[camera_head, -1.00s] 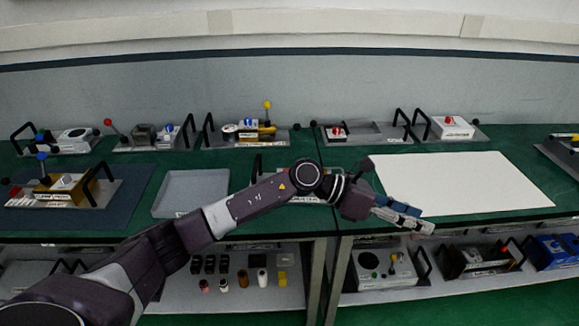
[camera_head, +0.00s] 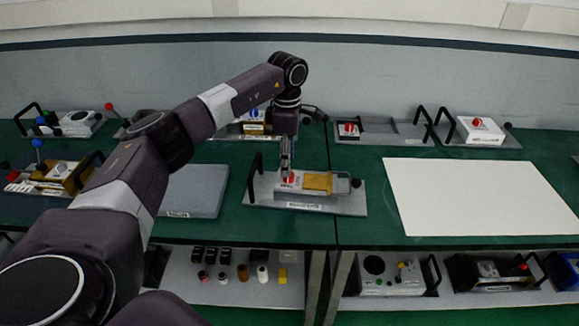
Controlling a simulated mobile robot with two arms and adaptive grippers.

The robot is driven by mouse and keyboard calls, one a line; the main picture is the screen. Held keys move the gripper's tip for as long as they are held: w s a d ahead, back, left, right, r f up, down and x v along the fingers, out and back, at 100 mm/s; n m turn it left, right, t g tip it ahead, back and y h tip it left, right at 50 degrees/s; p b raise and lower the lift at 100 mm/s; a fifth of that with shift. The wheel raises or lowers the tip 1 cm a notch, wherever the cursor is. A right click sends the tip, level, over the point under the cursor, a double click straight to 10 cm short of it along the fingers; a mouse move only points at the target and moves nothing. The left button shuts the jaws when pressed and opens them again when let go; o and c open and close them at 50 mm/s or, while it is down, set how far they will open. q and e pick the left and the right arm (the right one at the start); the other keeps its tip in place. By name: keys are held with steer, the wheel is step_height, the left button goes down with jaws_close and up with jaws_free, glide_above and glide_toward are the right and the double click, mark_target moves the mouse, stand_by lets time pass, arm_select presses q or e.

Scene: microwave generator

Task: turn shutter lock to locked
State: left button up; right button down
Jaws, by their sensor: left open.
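A grey module (camera_head: 340,207) with a black handle, a white box and a yellow plate (camera_head: 318,182) stands on the green bench at the centre. A red round knob (camera_head: 291,178), which appears to be the shutter lock, sits on the left part of the white box. My left gripper (camera_head: 287,171) points straight down at the knob, its fingertips at or just above it. The jaws are open and partly cover the knob. I cannot tell whether they touch it or which way it is turned. My right gripper is not in view.
A flat grey tray (camera_head: 193,193) lies left of the module. A white sheet (camera_head: 475,195) covers the bench to the right. Similar modules with red knobs (camera_head: 477,122) stand along the back. A lower shelf (camera_head: 215,292) holds small parts.

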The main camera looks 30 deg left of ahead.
arm_select(q)
steer(key=f, duration=0.2)
steer(key=f+p, duration=0.1)
steer(key=shift+w+f, duration=0.3)
steer(key=shift+f, duration=0.35)
jaws_close()
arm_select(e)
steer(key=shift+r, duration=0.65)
